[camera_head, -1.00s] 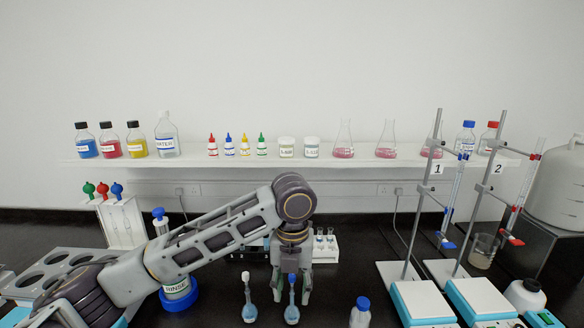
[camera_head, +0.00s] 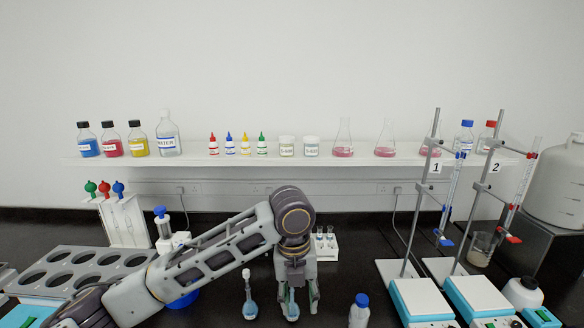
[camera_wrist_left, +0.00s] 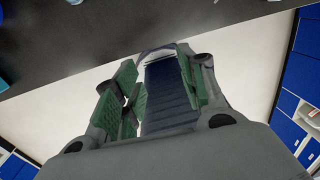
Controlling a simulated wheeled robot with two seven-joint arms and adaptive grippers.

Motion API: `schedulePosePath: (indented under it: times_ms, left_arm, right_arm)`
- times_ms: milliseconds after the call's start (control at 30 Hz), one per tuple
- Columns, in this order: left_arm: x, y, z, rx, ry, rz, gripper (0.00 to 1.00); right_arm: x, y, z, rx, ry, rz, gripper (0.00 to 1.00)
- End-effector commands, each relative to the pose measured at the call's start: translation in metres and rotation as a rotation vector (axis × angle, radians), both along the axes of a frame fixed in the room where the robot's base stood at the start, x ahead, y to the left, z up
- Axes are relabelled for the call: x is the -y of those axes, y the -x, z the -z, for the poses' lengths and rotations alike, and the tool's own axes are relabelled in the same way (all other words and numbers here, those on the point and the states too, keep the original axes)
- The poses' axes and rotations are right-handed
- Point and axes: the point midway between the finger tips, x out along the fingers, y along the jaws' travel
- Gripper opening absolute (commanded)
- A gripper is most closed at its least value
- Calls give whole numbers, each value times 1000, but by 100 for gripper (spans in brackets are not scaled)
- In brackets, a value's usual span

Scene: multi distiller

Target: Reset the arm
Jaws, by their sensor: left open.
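My left arm comes in from the left, and my left gripper (camera_head: 297,300) points down at the front middle of the bench. Its fingers are apart, with a small volumetric flask of blue liquid (camera_head: 292,310) showing between them in the picture. I cannot tell whether they touch it; the flask's neck is partly hidden. In the left wrist view the gripper's green-padded fingers (camera_wrist_left: 163,75) are open, with nothing visible held between them. My right gripper is not in view.
A second blue flask (camera_head: 249,308) stands just left of the gripper, and a blue-capped bottle (camera_head: 359,312) to its right. A tube rack (camera_head: 325,248) stands behind. Stands and stirrers (camera_head: 420,300) fill the right. A tray with round holes (camera_head: 80,265) lies left. The shelf (camera_head: 230,160) holds bottles.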

Motion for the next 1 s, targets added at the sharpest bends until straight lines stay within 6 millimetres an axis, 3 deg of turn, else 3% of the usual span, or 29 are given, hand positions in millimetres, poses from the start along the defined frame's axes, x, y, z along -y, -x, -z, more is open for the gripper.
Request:
schedulePosePath:
  times_ms: [567,1000]
  left_arm:
    - [22,20,42,-41,185,-366,41]
    - [25,30,69,-104,314,-709,41]
  right_arm:
    - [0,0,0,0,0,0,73]
    - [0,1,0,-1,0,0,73]
